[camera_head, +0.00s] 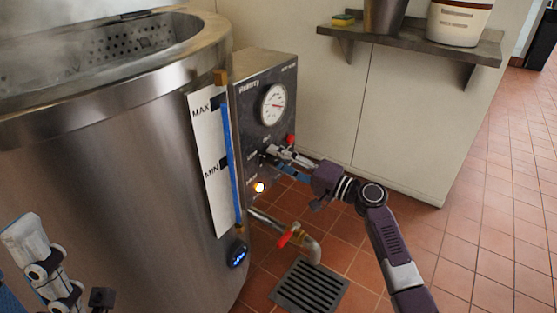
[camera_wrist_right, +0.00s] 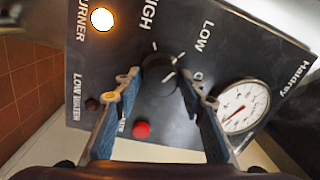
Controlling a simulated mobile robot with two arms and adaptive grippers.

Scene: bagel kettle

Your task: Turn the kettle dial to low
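The kettle dial (camera_wrist_right: 160,72) is a round black knob with white marks on the dark control panel (camera_wrist_right: 115,50). In the right wrist view the words HIGH and LOW stand around it; I cannot tell clearly which its pointer faces. My right gripper (camera_wrist_right: 161,88) is open, with its two blue-sided fingers apart on either side of the dial and nothing clearly gripped. In the head view my right gripper (camera_head: 270,154) is at the panel front and hides the dial. The steel kettle (camera_head: 110,180) fills the left. Part of my left arm's end (camera_head: 42,262) shows at lower left; its fingers are unclear.
A lit burner lamp (camera_head: 259,187), a gauge (camera_head: 273,105) and a red button (camera_wrist_right: 141,129) are near the dial. A drain pipe with a red valve handle (camera_head: 288,235) is below, above a floor grate (camera_head: 310,286). A wall shelf (camera_head: 420,42) is at upper right.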

